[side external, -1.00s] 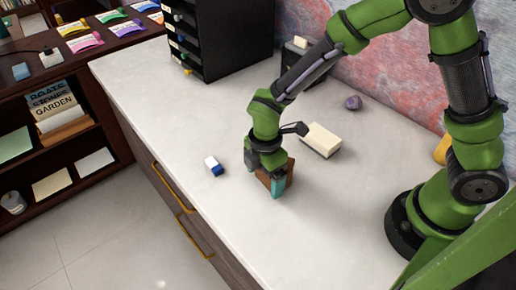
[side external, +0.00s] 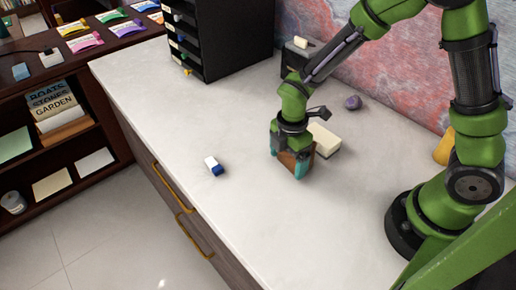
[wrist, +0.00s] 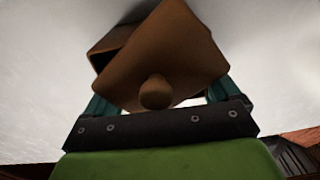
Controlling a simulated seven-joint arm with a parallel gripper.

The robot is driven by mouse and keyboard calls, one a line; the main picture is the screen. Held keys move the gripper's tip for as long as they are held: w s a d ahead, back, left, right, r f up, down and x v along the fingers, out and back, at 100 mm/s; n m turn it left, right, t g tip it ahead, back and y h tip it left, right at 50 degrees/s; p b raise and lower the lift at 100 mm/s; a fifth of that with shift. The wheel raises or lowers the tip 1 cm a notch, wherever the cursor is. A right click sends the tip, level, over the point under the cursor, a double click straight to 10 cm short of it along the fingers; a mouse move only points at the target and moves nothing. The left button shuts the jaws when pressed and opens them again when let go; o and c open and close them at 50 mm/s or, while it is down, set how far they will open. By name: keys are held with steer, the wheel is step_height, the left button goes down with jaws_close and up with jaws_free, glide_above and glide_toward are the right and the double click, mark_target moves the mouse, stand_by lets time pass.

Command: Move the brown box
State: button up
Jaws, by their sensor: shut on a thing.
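The brown box (side external: 289,160) is between the teal fingers of my gripper (side external: 287,164) in the side external view. My gripper is shut on it, over the white desk top, just in front of the cream block. In the wrist view the brown box (wrist: 165,55) fills the middle, tilted, with a round knob on its near face and a dark opening at its left. The teal fingers of my gripper (wrist: 165,98) show on both sides of it. I cannot tell whether the box touches the desk.
A cream block (side external: 324,140) lies right behind the box. A blue and white eraser (side external: 214,166) lies to the left. A black drawer organiser (side external: 215,38) and a purple lump (side external: 353,103) stand farther back. The front of the desk top (side external: 270,225) is clear.

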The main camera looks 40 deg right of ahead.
steer(key=shift+d, duration=1.8)
steer(key=o, duration=0.9)
step_height(320, 180, up, 17)
